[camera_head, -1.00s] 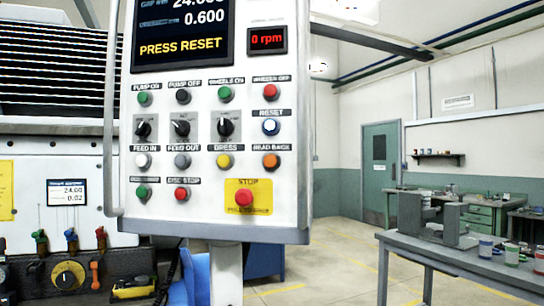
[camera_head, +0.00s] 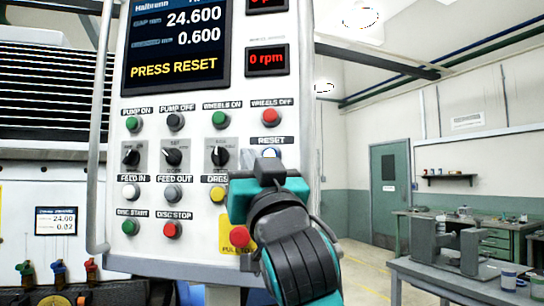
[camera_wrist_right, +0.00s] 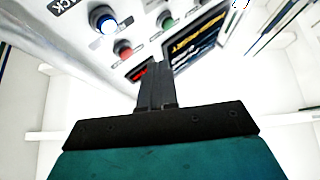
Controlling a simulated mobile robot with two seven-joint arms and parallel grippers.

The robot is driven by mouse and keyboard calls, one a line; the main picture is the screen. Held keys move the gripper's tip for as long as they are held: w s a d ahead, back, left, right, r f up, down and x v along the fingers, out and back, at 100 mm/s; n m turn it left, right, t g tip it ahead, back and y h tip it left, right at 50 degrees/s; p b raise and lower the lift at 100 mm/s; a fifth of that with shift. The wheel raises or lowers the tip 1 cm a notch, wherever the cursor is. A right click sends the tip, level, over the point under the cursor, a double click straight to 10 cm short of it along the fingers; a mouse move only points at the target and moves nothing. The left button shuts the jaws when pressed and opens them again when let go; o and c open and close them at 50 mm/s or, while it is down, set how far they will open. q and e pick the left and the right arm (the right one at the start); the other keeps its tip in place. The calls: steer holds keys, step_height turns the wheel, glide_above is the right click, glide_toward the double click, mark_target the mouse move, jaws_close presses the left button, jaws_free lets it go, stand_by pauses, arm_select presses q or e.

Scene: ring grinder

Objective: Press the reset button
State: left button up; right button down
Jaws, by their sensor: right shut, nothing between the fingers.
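In the right wrist view the reset button (camera_wrist_right: 103,18) shows lit blue-white at upper left. The shut, empty fingers of my right gripper (camera_wrist_right: 155,75) point up the panel, to the right of the button there. I cannot tell whether they touch the panel. My left gripper is not in view.
The red wheels-off button (camera_head: 270,117) is just above. The yellow dress button (camera_head: 217,194) and red stop button (camera_head: 239,236) are close to my right gripper, and the head-back button is hidden. The display (camera_head: 178,45) reads PRESS RESET. A metal handle (camera_head: 101,130) runs down the panel's left edge.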

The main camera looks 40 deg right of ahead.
mark_target(267, 148)
steer(key=shift+s+d+r+m+h, duration=0.15)
steer(key=shift+s+r+h, duration=0.1)
steer(key=shift+r, duration=0.2)
steer(key=shift+s+d+r+m+h, duration=0.15)
steer(key=shift+s+r+h, duration=0.1)
steer(key=shift+r, duration=0.15)
steer(key=w+d, duration=0.6)
steer(key=shift+d+b, duration=0.15)
steer(key=shift+b, duration=0.2)
steer(key=shift+w, duration=0.1)
stand_by(1.6)
steer(key=shift+w+d, duration=0.25)
steer(key=shift+d, duration=0.05)
steer(key=shift+w+d, duration=0.45)
steer(key=shift+d, duration=0.1)
stand_by(1.4)
